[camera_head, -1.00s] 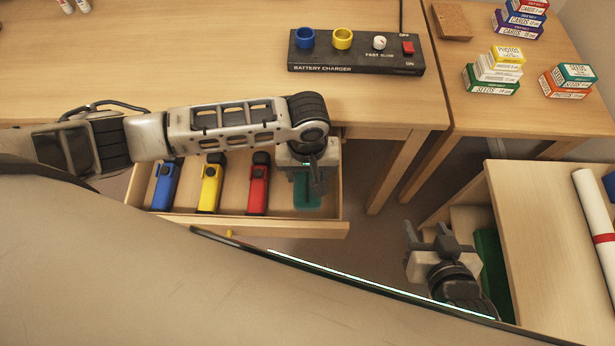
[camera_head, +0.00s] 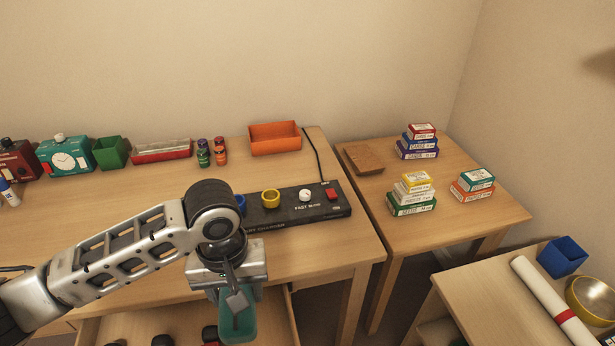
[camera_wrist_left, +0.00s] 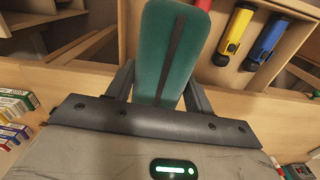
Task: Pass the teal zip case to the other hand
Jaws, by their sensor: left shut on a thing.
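The teal zip case (camera_head: 238,322) hangs below my left gripper (camera_head: 237,300) in the head view, above the open drawer. In the left wrist view the case (camera_wrist_left: 152,50) stands between the two fingers of my left gripper (camera_wrist_left: 158,85), which are shut on it; a dark zip line runs along its face. My right gripper is not in view now.
The open drawer (camera_head: 130,325) holds a yellow (camera_wrist_left: 234,32) and a blue (camera_wrist_left: 268,42) device. A black battery charger (camera_head: 300,208) lies behind my left gripper. A side table (camera_head: 470,215) with small boxes is to the right. A low cabinet (camera_head: 480,300) bears a white roll (camera_head: 550,300).

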